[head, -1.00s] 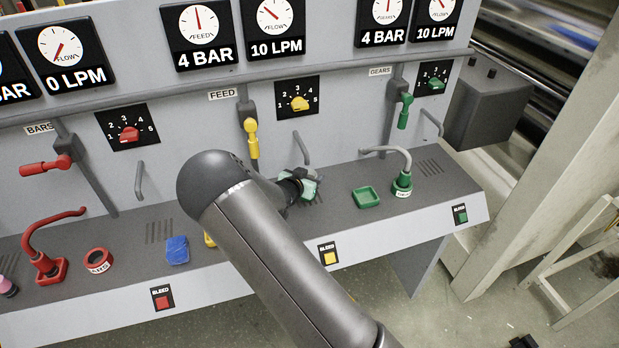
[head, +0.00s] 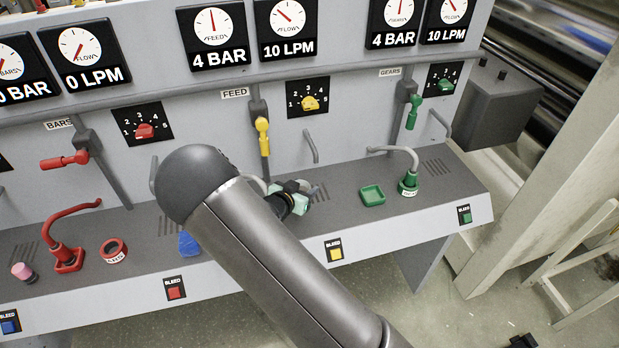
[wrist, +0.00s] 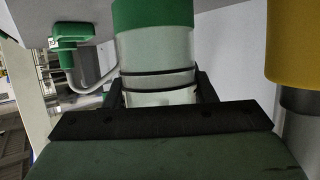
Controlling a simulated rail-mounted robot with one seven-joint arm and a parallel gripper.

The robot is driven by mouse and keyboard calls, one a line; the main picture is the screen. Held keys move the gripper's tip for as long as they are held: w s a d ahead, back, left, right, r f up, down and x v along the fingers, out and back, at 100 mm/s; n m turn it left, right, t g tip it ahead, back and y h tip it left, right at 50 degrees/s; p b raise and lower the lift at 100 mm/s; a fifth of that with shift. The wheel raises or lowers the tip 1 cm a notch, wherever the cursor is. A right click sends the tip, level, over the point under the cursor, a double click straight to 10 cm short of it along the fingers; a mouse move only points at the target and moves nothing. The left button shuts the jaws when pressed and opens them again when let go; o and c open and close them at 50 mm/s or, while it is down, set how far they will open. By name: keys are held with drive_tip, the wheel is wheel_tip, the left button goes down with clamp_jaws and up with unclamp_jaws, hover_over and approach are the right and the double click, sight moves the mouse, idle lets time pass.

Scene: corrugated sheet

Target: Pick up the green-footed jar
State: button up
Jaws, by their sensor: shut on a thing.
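In the wrist view the black fingers (wrist: 158,92) close around the jar's pale body (wrist: 157,48). The jar's green foot (wrist: 153,12) is at the top of that view and is cut off by the edge. Whether the foot touches the bench cannot be told.
A green tray (head: 372,195) and a green spout (head: 408,183) stand right of my gripper. A yellow lever (head: 262,136) hangs behind it. A yellow part (wrist: 293,40) is close at the right in the wrist view. A red ring (head: 114,250) and a red spout (head: 67,257) are left.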

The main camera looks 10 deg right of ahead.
drive_tip(key=s+a, duration=1.4)
drive_tip(key=s, duration=0.3)
drive_tip(key=shift+s+a, duration=0.2)
